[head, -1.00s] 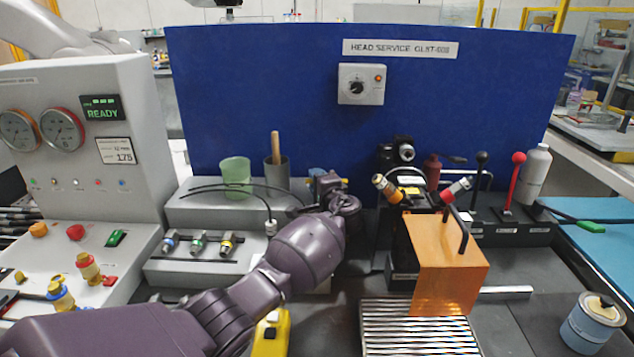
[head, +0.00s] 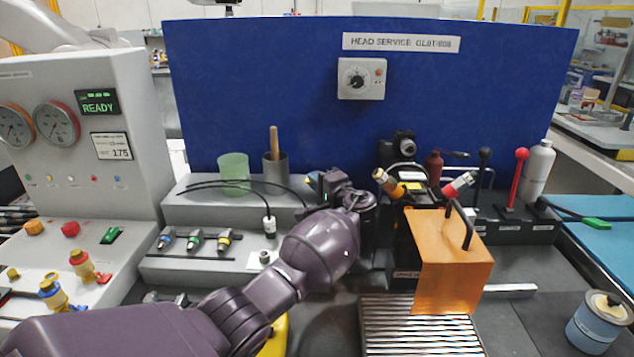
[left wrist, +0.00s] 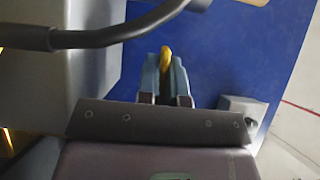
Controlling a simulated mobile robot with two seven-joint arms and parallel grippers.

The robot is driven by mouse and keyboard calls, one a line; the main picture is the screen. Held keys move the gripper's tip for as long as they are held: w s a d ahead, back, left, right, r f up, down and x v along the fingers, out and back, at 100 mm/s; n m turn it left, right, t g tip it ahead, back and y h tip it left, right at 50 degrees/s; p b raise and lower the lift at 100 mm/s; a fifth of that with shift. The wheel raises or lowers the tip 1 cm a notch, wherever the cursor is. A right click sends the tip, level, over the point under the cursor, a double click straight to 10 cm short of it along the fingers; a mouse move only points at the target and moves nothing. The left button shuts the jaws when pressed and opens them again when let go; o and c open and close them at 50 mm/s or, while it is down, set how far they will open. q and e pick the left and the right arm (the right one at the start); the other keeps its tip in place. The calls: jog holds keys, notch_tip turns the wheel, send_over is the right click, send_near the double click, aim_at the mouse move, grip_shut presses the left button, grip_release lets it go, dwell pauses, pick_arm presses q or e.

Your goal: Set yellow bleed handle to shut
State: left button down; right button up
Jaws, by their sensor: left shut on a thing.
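The yellow bleed handle (left wrist: 166,54) shows in the left wrist view as a small yellow piece between the two blue-grey fingertips of my left gripper (left wrist: 166,72). The gripper is shut on it, and the fingers hide most of it. In the head view my left gripper (head: 328,184) is beside the black head unit (head: 402,240), to its left and behind my purple wrist. The handle cannot be made out there, and its angle is hard to tell. My right gripper is not in view.
An orange cover (head: 450,265) with a black handle stands right of my wrist, behind a ribbed metal plate (head: 420,325). Black cables (head: 235,188) run near the fingers. A green cup (head: 233,172) stands behind left. A blue can (head: 596,325) stands at front right.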

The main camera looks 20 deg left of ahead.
pick_arm(q)
jog(key=shift+s+d+f+n+g+y+b, duration=0.1)
jog(key=shift+s+d+n+g+y+b, duration=0.15)
jog(key=shift+n+g+y, duration=0.2)
jog(key=shift+s+d+f+n+g+y+b, duration=0.1)
jog(key=shift+s+n+g+y+b, duration=0.2)
jog(key=shift+g, duration=0.25)
jog(key=shift+r+n+g, duration=0.1)
jog(key=shift+n+g, duration=0.15)
jog(key=shift+g, duration=0.05)
jog(key=c, duration=1.3)
grip_release()
jog(key=shift+o, duration=0.2)
jog(key=shift+r, duration=0.1)
